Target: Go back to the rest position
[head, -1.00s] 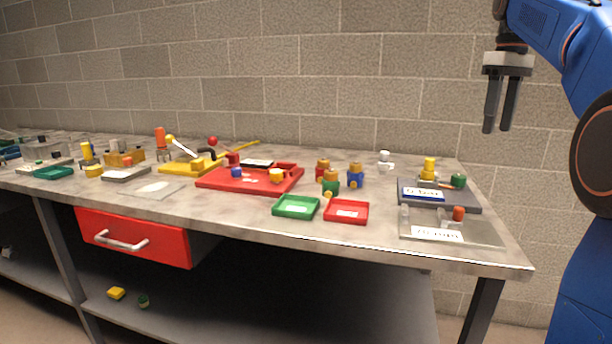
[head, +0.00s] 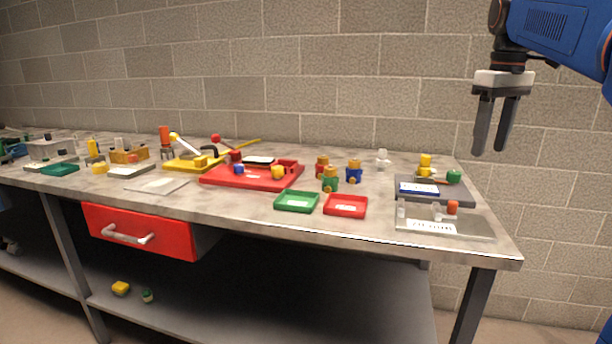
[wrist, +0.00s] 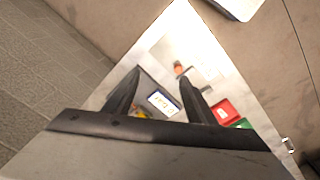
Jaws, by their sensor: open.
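My gripper (head: 490,128) hangs at the upper right in the head view, fingers pointing down and apart. It is open, with nothing between the fingers. It is in the air beyond the workbench's right end, in front of the block wall. In the wrist view, the two fingers of my gripper (wrist: 162,92) frame the bench end far below. My blue arm comes in from the upper right in the head view.
The workbench (head: 420,245) carries a red tray (head: 250,178), a green tray (head: 296,201), a small red tray (head: 345,206) and a dark grey plate (head: 458,190). A red drawer (head: 140,232) sits under the top. The space around the gripper is clear.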

